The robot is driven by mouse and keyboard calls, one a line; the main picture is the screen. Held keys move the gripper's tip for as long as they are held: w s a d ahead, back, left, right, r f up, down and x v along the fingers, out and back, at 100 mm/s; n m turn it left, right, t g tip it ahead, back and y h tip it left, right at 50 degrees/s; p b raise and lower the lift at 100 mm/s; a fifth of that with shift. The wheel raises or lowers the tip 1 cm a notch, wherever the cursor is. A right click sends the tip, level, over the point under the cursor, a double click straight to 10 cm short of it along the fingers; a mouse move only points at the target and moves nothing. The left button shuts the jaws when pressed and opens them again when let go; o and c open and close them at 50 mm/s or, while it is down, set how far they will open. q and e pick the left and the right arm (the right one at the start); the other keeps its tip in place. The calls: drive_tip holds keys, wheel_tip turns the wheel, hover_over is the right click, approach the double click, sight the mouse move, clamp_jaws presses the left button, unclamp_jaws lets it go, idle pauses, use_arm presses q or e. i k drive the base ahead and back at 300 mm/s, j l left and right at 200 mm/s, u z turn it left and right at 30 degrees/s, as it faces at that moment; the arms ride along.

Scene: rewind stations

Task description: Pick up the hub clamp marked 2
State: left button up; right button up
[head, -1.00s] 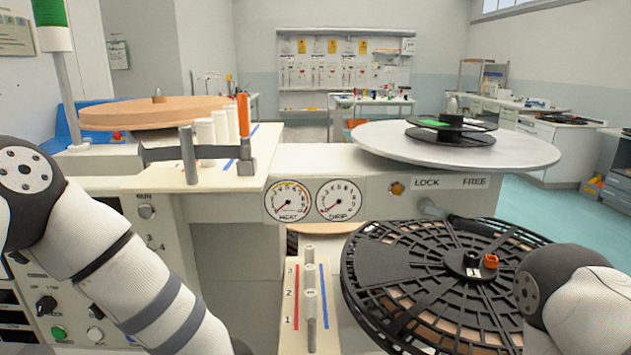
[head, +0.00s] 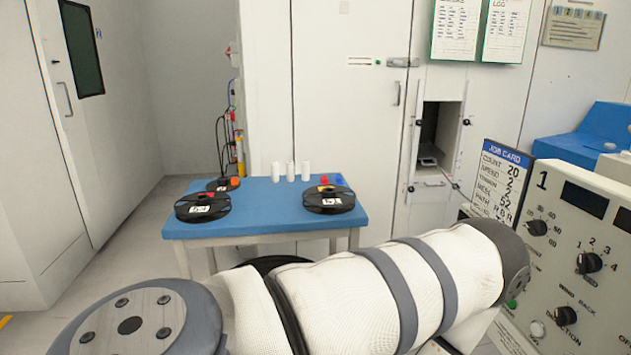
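No hub clamp marked 2 can be made out in the head view now. On a blue-topped table (head: 265,222) stand three white cylinders (head: 291,171) in a row, too small to read any mark. Black reels with white labels lie on the same table, one at the left (head: 203,207) and one at the right (head: 329,200). A smaller dark reel (head: 223,184) lies behind the left one. My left arm crosses the lower part of the view and hides part of the floor and table legs. Neither gripper shows.
A control panel (head: 575,255) with knobs and a job card (head: 499,182) stand close on the right. A white cabinet (head: 340,90) with a small open hatch (head: 437,135) is behind the table. Open floor (head: 110,262) lies left of the table.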

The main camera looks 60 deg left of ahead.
sight(225, 184)
drive_tip(key=u, duration=2.7)
drive_tip(key=i+j+z, duration=0.1)
drive_tip(key=i+j, duration=0.15)
drive_tip(key=i+j+z, duration=0.25)
drive_tip(key=i+j, duration=0.2)
drive_tip(key=j, duration=0.25)
drive_tip(key=i+j+z, duration=0.25)
drive_tip(key=i+j, duration=0.15)
drive_tip(key=j, duration=0.3)
